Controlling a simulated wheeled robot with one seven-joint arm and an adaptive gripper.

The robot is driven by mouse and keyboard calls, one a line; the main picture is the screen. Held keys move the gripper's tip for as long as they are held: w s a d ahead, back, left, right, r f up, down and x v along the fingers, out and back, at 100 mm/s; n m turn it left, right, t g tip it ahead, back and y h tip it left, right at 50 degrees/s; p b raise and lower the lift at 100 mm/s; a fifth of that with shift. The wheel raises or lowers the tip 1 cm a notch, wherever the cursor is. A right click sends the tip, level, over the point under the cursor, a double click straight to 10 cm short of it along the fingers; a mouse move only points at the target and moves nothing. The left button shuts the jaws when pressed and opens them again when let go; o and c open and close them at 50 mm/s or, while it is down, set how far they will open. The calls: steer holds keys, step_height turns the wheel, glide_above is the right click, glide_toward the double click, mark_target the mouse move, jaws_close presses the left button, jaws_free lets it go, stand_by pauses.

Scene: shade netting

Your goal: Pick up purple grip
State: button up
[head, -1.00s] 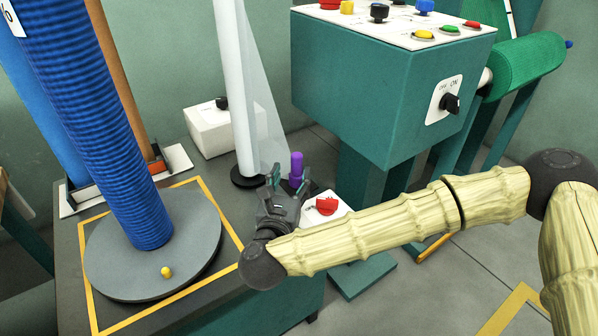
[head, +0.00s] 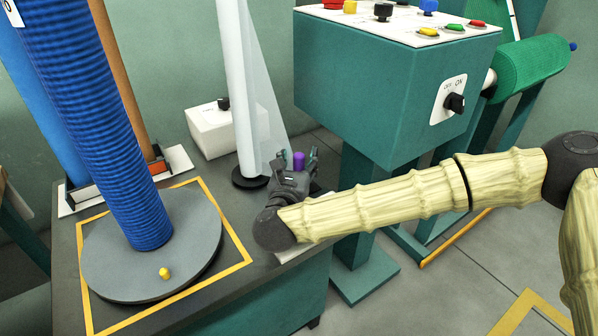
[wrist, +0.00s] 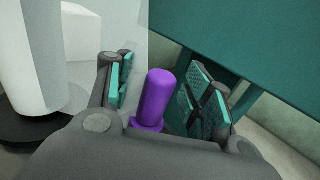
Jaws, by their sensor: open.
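The purple grip (head: 298,161) is a short upright cylinder with a rounded top. In the head view only its top shows, and my gripper hides the rest. My gripper (head: 298,160) is open, with one finger on each side of the grip. In the wrist view the purple grip (wrist: 157,98) stands between the teal-padded fingers of my gripper (wrist: 160,88).
A white roll (head: 238,95) with a translucent sheet stands just left of the grip. A teal control box (head: 355,85) rises to the right. A blue ribbed roll (head: 112,140) stands on a grey disc (head: 205,235) at left. A white box (head: 208,133) sits behind.

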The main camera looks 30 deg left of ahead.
steer(key=c, duration=1.1)
jaws_close()
steer(key=shift+r, duration=0.15)
